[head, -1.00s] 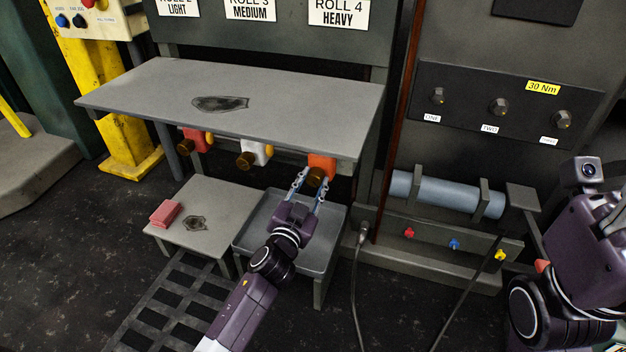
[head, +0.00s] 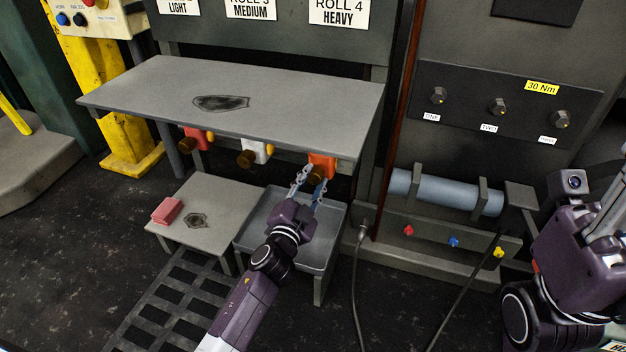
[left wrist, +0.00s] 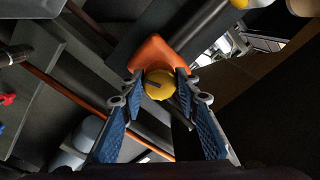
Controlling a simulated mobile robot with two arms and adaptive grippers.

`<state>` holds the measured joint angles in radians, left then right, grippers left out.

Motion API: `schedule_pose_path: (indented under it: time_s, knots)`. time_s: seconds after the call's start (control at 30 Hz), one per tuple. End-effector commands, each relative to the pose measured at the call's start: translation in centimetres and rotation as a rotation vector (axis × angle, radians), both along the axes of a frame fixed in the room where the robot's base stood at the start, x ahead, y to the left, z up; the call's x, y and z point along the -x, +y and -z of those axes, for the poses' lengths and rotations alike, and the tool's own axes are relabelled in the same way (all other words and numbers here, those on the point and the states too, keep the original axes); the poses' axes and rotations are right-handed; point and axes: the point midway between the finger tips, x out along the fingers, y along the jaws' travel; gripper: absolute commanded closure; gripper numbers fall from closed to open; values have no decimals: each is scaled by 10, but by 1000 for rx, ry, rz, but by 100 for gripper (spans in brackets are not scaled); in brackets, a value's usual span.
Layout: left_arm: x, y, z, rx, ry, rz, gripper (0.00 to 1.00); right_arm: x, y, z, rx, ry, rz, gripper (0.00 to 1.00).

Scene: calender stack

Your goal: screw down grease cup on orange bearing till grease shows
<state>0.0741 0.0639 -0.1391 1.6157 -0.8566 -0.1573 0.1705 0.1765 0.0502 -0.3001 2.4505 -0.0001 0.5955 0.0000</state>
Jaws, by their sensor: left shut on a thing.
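The orange bearing (head: 322,160) hangs under the front edge of the grey table, the rightmost of three bearings. Its brown grease cup (head: 315,178) is partly hidden by my fingers. My left gripper (head: 311,182) reaches up to it and is shut on the cup. In the left wrist view, a round yellow cap with a dark line (left wrist: 159,84) sits between the fingertips (left wrist: 157,88), against the orange bearing (left wrist: 160,53). I see no clear grease there. My right gripper is at the right edge of the head view, its fingers cut off.
A red bearing (head: 195,138) and a white bearing (head: 254,152) hang to the left. A grey tray (head: 335,238) stands below my left gripper. A blue-grey roll (head: 445,192) lies at right.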

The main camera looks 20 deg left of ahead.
Motion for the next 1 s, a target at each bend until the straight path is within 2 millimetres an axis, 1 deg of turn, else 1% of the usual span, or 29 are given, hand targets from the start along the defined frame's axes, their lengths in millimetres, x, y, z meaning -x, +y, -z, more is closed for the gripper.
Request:
schedule_pose_path:
  time_s: [0.13, 0.17, 0.3, 0.33, 0.57, 0.67, 0.77, 0.87, 1.0]
  knots:
    - [0, -1, 1, 1, 1, 1, 95, 0, 0, 0, 0, 0, 0, 60]
    - [0, -1, 1, 1, 1, 1, 69, 0, 0, 0, 0, 0, 0, 60]
    - [0, -1, 1, 1, 1, 1, 54, 0, 0, 0, 1, -1, 0, 60]
    - [0, -1, 1, 1, 1, 1, 53, 0, 0, 0, 0, -2, 0, 60]
    - [0, 0, 0, 2, 1, 1, 53, 3, 0, -3, 0, -14, 0, 60]
    - [3, 0, 0, 2, 1, 1, 53, 3, 0, -3, 0, -14, 1, 60]
    - [13, 0, 2, 1, 2, 1, 53, 2, 0, -2, 0, -11, 0, 60]
    - [28, 0, 2, 1, 2, 1, 53, 2, 0, -2, -1, -10, 0, 60]
    - [56, 1, 3, 3, 4, -1, 53, 2, 0, -2, -1, -9, 0, 60]
